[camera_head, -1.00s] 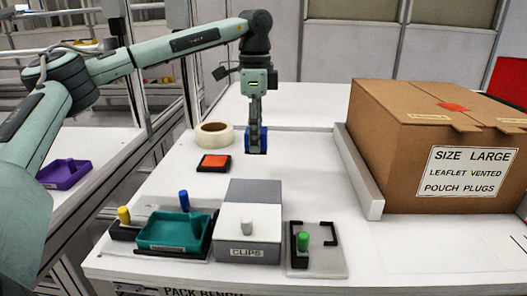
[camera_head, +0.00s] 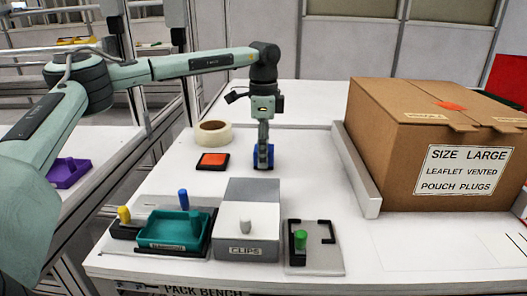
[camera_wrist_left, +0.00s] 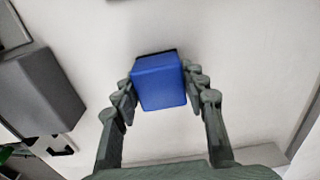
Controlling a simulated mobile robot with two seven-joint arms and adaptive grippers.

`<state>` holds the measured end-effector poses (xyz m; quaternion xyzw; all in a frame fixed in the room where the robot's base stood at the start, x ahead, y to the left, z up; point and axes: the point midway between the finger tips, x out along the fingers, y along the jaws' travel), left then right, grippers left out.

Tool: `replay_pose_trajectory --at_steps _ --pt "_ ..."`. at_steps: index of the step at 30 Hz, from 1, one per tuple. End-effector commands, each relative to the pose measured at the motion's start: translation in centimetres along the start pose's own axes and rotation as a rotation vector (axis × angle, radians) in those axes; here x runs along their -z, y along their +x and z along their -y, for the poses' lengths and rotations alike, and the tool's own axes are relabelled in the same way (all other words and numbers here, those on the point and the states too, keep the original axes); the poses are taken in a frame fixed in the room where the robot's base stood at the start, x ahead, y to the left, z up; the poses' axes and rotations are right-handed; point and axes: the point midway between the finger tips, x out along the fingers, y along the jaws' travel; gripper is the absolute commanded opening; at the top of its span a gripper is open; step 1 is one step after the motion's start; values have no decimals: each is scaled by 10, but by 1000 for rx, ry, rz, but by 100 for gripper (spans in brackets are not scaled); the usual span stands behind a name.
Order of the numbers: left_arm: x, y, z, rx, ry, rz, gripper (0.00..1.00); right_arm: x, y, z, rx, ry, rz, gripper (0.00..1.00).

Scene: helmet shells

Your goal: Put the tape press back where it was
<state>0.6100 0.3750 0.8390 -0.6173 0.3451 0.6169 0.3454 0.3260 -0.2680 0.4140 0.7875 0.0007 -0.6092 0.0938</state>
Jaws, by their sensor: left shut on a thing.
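The blue block (camera_head: 270,160), which looks to be the tape press, is between the fingers of my left gripper (camera_head: 263,152). It also shows in the left wrist view (camera_wrist_left: 160,82), with a finger against each side and a dark edge at its far end. The gripper points down over the white bench, behind the grey CLIPS box. I cannot tell whether the block touches the bench. A grey plate (camera_head: 322,262) with black corner brackets and a green knob (camera_head: 300,240) lies at the front. My right gripper is not in view.
The CLIPS box (camera_head: 246,222), a teal tray (camera_head: 172,232), an orange pad (camera_head: 213,160) and a tape roll (camera_head: 213,133) stand on the bench. A light rail (camera_head: 357,175) and a large carton (camera_head: 400,150) bound the right. Bench is clear between the block and the rail.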

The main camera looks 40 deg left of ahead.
Motion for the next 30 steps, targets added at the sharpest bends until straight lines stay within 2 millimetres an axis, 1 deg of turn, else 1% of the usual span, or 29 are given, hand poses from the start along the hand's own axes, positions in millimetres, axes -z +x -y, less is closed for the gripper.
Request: replay_pose_trajectory --at_steps 1,5,6,13,16,17,20,30 --pt "0 1 0 0 0 0 45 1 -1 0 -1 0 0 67" --pt "0 1 0 0 0 0 61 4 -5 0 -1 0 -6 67" --pt "0 1 0 0 0 0 63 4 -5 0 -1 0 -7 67" --pt "0 0 0 0 0 0 63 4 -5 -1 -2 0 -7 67" --pt "0 -4 0 1 0 0 63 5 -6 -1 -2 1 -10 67" --pt "0 -6 0 1 0 0 63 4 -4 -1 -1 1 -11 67" --pt "1 -19 1 2 0 -2 63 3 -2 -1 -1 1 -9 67" --pt "1 -91 0 2 0 -2 63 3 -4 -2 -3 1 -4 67"
